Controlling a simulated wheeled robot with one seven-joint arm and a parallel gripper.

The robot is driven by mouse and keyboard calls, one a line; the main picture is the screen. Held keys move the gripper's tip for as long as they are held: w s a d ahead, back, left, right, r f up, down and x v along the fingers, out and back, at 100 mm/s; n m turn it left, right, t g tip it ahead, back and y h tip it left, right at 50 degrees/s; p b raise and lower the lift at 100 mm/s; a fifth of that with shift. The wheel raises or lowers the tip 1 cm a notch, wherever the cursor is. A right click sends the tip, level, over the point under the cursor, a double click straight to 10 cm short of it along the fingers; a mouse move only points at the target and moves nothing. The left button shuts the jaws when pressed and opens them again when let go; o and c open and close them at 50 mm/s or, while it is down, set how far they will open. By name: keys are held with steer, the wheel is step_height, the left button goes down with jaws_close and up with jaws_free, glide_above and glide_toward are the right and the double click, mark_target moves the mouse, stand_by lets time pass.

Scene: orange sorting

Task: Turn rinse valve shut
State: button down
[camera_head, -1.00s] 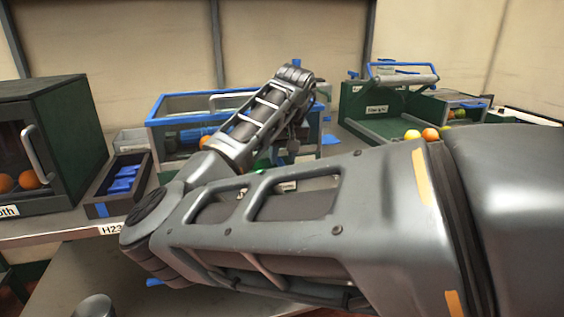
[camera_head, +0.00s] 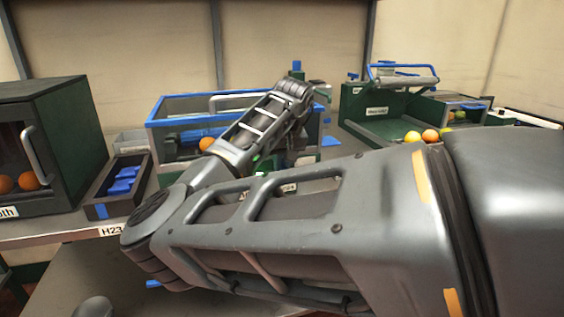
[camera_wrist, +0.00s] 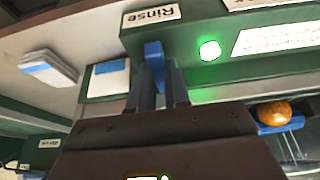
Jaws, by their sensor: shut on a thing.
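In the wrist view, the blue rinse valve handle (camera_wrist: 153,55) hangs below the white "Rinse" label (camera_wrist: 151,14) on a green panel (camera_wrist: 185,38). My gripper (camera_wrist: 163,82) has its two dark fingers closed around the lower part of the handle. The fingers hide part of it. A round green light (camera_wrist: 209,50) glows to the right of the handle. In the head view, my arm hides the valve, and the fingers cannot be made out.
A blue-rimmed clear tank (camera_head: 185,121) with an orange (camera_head: 207,144) stands behind my arm. A dark tray (camera_head: 101,209) of blue pieces and a green cabinet (camera_head: 75,120) are at left. A green sorter (camera_head: 375,128) with fruit stands at right.

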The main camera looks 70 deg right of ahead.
stand_by(0.4)
steer(key=m+p, duration=0.2)
steer(key=shift+a+r+m+g+h+p, duration=0.1)
steer(key=shift+m+g+h+p, duration=0.2)
steer(key=shift+m+g, duration=0.1)
steer(key=shift+w+m+g+p, duration=0.1)
steer(key=shift+m+g+p, duration=0.4)
steer(key=shift+m, duration=0.6)
steer(key=shift+w+m+g+p, duration=0.1)
steer(key=shift+m+g+p, duration=0.2)
steer(key=shift+m+p, duration=0.6)
steer(key=shift+m, duration=0.3)
steer(key=c, duration=1.1)
jaws_free()
steer(key=shift+a+v, duration=0.2)
steer(key=shift+v, duration=3.55)
steer(key=shift+w, duration=0.1)
